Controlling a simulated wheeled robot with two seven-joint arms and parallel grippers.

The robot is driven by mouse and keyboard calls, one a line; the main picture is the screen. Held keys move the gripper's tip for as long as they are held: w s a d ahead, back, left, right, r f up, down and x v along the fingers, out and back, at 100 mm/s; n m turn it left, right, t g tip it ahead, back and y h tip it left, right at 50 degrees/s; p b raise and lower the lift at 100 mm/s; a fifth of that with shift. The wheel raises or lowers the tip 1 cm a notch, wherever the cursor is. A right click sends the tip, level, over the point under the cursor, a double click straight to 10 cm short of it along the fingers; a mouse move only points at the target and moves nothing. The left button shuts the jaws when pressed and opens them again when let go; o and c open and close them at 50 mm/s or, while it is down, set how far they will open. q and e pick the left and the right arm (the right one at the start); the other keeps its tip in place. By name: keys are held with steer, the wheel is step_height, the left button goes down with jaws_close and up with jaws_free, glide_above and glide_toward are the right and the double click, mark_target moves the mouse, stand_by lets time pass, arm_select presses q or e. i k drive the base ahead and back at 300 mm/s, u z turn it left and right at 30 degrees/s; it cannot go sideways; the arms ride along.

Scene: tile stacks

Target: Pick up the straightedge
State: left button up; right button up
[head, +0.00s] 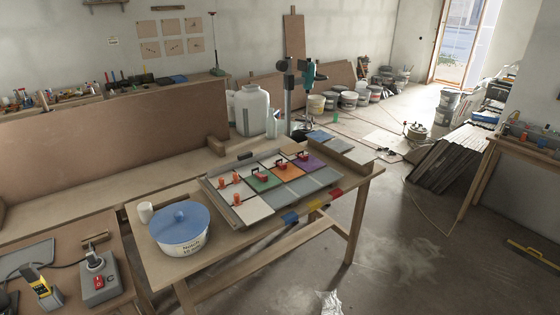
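No thing in the head view is clearly marked as the straightedge. A thin grey metal strip (221,205) runs along the left side of the tile board on the wooden table. A long narrow yellow bar (532,255) lies on the floor at the far right. I cannot tell which of them is the straightedge. The tile board carries white, green, orange, purple and grey tiles (285,172), some with red handles or clamps on top. Neither of my grippers shows in this view.
A blue-lidded tub (181,230) and a small white cup (146,211) stand on the table's (330,200) left end. A large white canister (252,110) stands behind it. Dark slabs (446,165) lean at right. A crumpled silvery piece (330,303) lies in front. The floor at right is mostly clear.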

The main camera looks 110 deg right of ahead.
mark_target(244, 159)
steer(key=z, duration=5.3)
steer(key=i, duration=2.6)
steer(key=u, duration=3.75)
